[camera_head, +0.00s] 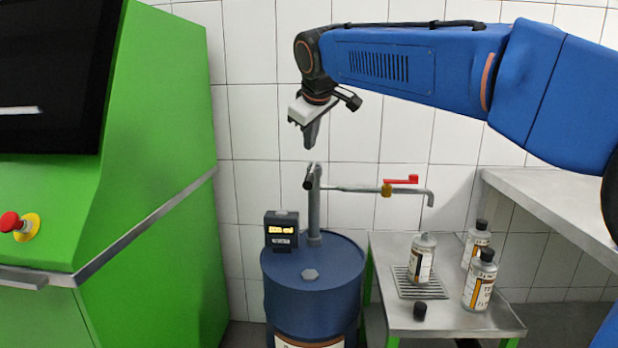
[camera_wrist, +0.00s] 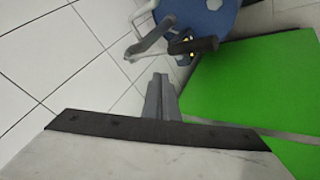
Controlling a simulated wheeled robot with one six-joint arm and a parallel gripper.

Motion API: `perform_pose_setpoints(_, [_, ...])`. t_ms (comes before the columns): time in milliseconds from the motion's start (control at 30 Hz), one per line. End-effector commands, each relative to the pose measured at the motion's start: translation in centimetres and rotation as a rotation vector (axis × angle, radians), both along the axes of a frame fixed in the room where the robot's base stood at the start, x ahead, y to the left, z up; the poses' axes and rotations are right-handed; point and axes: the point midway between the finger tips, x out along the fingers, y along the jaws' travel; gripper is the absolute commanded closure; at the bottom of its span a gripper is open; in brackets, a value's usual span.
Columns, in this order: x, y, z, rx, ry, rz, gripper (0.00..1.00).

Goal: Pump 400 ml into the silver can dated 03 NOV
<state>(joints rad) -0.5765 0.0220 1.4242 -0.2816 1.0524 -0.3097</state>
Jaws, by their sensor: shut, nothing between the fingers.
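My gripper (camera_head: 310,142) is shut and empty, pointing down above the pump (camera_head: 314,205) on the blue drum (camera_head: 312,290). Its closed fingers (camera_wrist: 162,88) show in the wrist view, apart from the pump's dark handle (camera_wrist: 203,45). A display (camera_head: 281,230) on the drum shows an orange ml reading, digits blurred. The spout pipe (camera_head: 345,189) runs right, with a red valve lever (camera_head: 401,180). An uncapped silver can (camera_head: 422,262) stands on the drip grate (camera_head: 405,284) near the spout outlet. Two black-capped silver cans (camera_head: 476,246), (camera_head: 479,284) stand to its right. The dates are unreadable.
A loose black cap (camera_head: 420,311) lies on the metal side table (camera_head: 455,322). A green cabinet (camera_head: 150,200) with a red emergency button (camera_head: 10,221) stands left. A grey bench (camera_head: 560,195) is at right. The tiled wall is close behind the drum.

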Motion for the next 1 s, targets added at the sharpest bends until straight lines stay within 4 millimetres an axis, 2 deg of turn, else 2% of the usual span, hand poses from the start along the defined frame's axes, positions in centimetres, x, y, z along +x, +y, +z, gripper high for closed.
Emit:
perform_pose_setpoints(200, [-0.3,0.0,-2.6,0.000,0.001,0.001,1.00])
perform_pose_setpoints(400, [-0.5,0.0,-4.4,0.000,0.001,0.000,1.00])
perform_pose_setpoints(600, [-0.6,0.0,-5.2,-0.001,0.001,0.001,1.00])
perform_pose_setpoints(1000, [-0.6,0.0,-5.3,0.000,0.000,0.000,1.00])
